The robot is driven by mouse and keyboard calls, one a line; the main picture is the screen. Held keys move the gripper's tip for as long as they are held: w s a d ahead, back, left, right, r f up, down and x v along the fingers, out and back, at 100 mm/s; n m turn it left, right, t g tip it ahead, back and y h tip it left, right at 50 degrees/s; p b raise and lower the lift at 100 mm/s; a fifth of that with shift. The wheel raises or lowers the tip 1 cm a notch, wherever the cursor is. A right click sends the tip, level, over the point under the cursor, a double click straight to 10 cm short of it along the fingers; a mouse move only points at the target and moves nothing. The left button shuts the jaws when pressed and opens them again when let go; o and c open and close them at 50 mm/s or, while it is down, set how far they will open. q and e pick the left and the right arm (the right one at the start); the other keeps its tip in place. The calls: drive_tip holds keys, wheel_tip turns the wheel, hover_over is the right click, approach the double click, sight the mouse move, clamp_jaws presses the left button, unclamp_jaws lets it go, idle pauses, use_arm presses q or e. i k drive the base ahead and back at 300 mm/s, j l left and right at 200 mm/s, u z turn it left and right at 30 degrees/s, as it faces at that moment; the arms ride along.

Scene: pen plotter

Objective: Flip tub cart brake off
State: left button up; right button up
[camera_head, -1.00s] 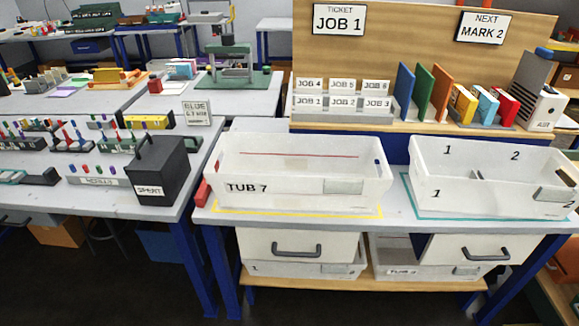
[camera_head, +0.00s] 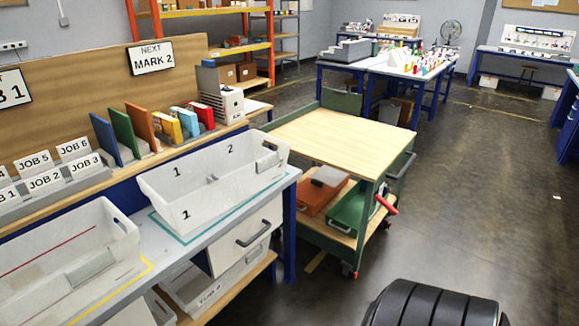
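The cart (camera_head: 345,140) stands right of the bench, with a light wood top, a green frame and a lower shelf. A red lever (camera_head: 386,204) sticks out at its near right corner post and slopes down to the right; it may be the brake, but no label is readable. A dark push handle (camera_head: 400,170) is on the cart's right side. Neither of my grippers is in view. A black ribbed part at the bottom right seems to be part of my arm.
The bench at left holds a white tub (camera_head: 215,185) marked 1 and 2, and another white tub (camera_head: 70,265). An orange bin (camera_head: 322,190) and a green bin (camera_head: 350,208) sit on the cart's lower shelf. The floor (camera_head: 470,200) right of the cart is clear.

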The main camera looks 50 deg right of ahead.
sight(378, 197)
drive_tip(key=z, duration=2.45)
drive_tip(key=i+z, duration=0.2)
drive_tip(key=i, duration=0.3)
drive_tip(key=i+j+z, duration=0.15)
drive_tip(key=i, duration=0.3)
drive_tip(key=i+j+z, duration=0.2)
drive_tip(key=i, duration=0.25)
